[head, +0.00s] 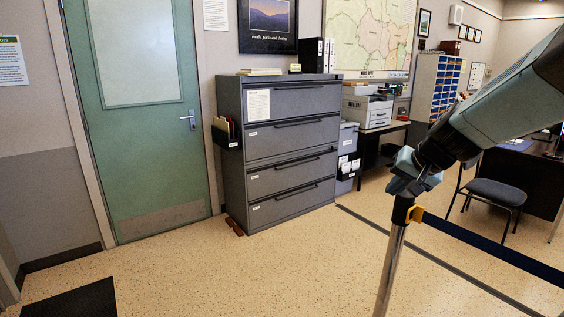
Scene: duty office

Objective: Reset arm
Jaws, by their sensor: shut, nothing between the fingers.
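My arm reaches in from the upper right. My gripper (408,182) is at its lower end, right of the middle of the head view. It looks shut, with nothing seen in it. In the picture it overlaps the top of a metal barrier post (392,262). I cannot tell whether it touches the post.
The post carries a dark belt (490,250) running right. A grey filing cabinet (290,158) stands against the wall, beside a green door (140,150). A printer (368,111) and a chair (494,192) are further back. The speckled floor before the cabinet is clear.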

